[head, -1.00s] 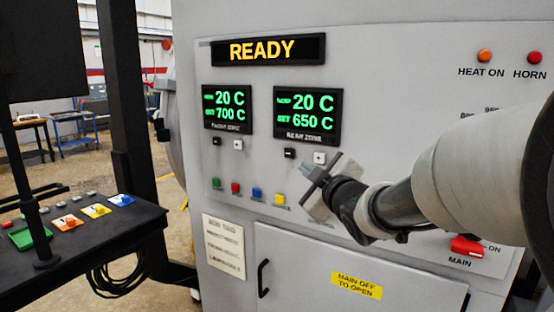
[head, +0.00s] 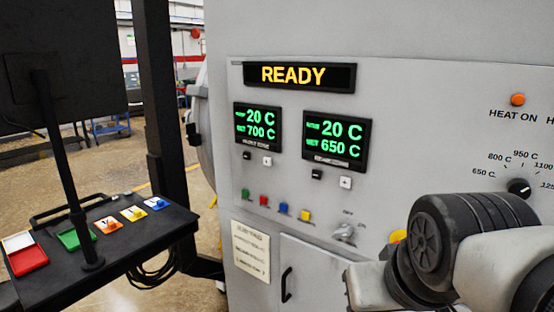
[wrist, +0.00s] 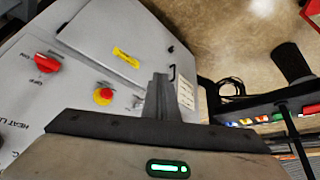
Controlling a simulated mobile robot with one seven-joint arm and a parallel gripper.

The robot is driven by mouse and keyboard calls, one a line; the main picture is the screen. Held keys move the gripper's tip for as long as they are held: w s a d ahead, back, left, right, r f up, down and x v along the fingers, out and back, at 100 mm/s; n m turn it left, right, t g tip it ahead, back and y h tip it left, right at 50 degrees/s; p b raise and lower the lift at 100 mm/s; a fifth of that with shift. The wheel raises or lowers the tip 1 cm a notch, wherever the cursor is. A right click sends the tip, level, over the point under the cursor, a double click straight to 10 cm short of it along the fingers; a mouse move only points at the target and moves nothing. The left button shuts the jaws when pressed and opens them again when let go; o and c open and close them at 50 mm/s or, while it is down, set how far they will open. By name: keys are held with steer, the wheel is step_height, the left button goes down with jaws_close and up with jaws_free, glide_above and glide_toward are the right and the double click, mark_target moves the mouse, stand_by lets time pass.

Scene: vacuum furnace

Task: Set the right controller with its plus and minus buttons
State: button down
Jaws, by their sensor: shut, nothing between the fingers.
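The right controller (head: 336,141) is a black display on the grey panel. Its green digits read 20 C on top and a set value of 650 C below. Under it are a black button (head: 316,175), likely minus, and a white button with a plus mark (head: 346,182). My arm is folded at the lower right of the head view, away from both buttons, and hides the lower right panel. In the wrist view my gripper (wrist: 158,80) is shut and empty, with its fingers in front of the cabinet's lower part. The controller is not in the wrist view.
The left controller (head: 257,125) reads 20 C and 700 C. A READY sign (head: 299,76) is lit above. Coloured buttons (head: 283,208) sit below. In the wrist view are a red MAIN switch (wrist: 47,63) and a red-and-yellow button (wrist: 103,96). A black shelf (head: 150,235) stands left.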

steer(key=shift+s+a+f+g, duration=0.1)
steer(key=shift+s+g, duration=0.05)
steer(key=shift+s, duration=0.25)
steer(key=shift+s+a+f+g, duration=0.1)
steer(key=shift+s+g, duration=0.05)
steer(key=shift+s, duration=0.2)
stand_by(2.0)
